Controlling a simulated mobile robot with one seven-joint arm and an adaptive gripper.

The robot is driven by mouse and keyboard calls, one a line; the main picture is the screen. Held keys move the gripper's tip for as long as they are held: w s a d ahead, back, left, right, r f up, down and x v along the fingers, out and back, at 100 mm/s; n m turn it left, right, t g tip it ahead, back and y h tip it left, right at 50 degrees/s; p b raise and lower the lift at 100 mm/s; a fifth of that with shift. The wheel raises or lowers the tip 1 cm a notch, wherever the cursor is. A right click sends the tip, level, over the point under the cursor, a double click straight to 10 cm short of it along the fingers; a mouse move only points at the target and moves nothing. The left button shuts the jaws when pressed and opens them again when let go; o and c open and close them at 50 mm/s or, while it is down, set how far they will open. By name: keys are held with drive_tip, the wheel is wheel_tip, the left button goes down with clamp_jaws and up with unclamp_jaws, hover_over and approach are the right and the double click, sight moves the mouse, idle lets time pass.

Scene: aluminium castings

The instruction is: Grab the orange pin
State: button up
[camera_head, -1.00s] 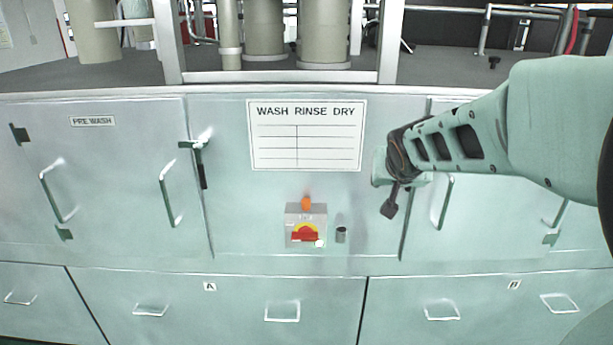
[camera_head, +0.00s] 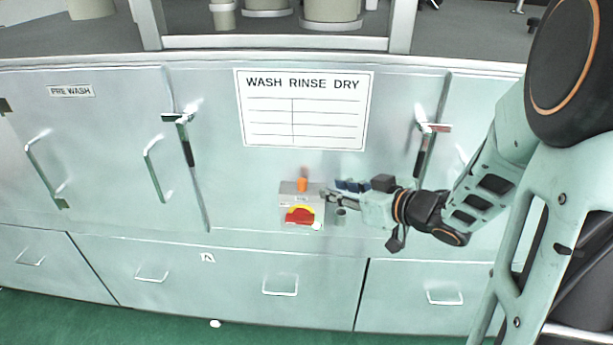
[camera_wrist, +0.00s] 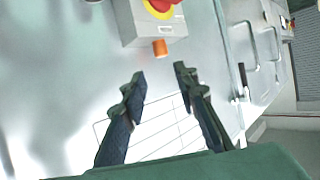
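The orange pin (camera_head: 302,184) stands on top of a small grey box on the cabinet front. In the wrist view the orange pin (camera_wrist: 160,47) sticks out from the box's edge, just ahead of my fingertips and roughly between their lines. My gripper (camera_head: 330,192) reaches in from the right, its tips close to the box's upper right. In the wrist view my gripper (camera_wrist: 160,72) is open, with two dark fingers apart and nothing between them. I cannot tell exactly how far the pin is from the tips.
The grey box (camera_head: 287,197) carries a red and yellow rotary switch (camera_head: 300,214). A small grey cylinder (camera_head: 340,216) is right of it, under my gripper. A WASH RINSE DRY sign (camera_head: 303,109) is above. Door handles (camera_head: 154,168) project from the cabinet front.

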sight(302, 180)
drive_tip(key=shift+p+x, duration=0.5)
drive_tip(key=shift+x, duration=4.85)
drive_tip(key=shift+a+r, duration=0.15)
clamp_jaws()
